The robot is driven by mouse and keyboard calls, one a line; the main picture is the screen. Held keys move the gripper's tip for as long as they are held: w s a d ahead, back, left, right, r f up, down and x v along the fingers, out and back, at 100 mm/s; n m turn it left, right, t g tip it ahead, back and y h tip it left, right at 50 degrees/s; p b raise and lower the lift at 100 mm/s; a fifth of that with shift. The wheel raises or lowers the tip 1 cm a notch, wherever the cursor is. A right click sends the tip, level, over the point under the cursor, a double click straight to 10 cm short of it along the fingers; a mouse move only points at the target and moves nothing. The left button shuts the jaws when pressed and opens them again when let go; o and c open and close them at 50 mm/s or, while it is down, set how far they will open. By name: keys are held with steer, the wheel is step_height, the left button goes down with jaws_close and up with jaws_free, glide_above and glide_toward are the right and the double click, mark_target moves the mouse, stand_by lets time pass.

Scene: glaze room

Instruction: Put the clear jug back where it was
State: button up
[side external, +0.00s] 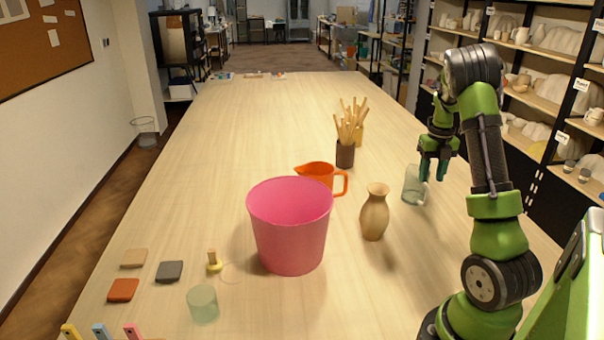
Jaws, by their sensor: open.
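The clear jug (411,188) stands upright on the right side of the table, to the right of the tan vase and farther back. Its handle is on its right side. My gripper (432,176) is open and points down at the jug's upper right side. Its fingers overlap the jug's rim and handle area in the picture. I cannot tell whether they touch it. A faint ring mark (232,274) shows on the tabletop near the front, beside a small brass-coloured object with a knob (214,263).
A large pink bucket (290,235) stands mid-table, with an orange jug (318,172) behind it. The tan vase (375,215) and a brown pot of sticks (345,155) are near the jug. A pale green cup (203,306) and several tiles (169,271) lie front left.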

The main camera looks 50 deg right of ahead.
step_height(320, 180, up, 4)
steer(key=shift+f, duration=0.2)
steer(key=w+a+r+n+t+y, duration=0.15)
steer(key=w+a+r+n, duration=0.25)
steer(key=a+n, duration=0.65)
steer(key=w+a+r+n+t+h, duration=0.1)
steer(key=w+a+r+n+t, duration=0.25)
steer(key=a+n, duration=0.7)
steer(key=s+a+n+t+y, duration=0.1)
steer(key=s+a+n, duration=0.2)
steer(key=a+n, duration=0.7)
steer(key=s+a+r+n+t, duration=0.1)
steer(key=s+a+n, duration=0.2)
steer(key=a+n, duration=0.6)
steer(key=shift+s+a+r+n+y, duration=0.2)
steer(key=shift+a+r+n+y, duration=0.15)
steer(key=shift+n, duration=0.35)
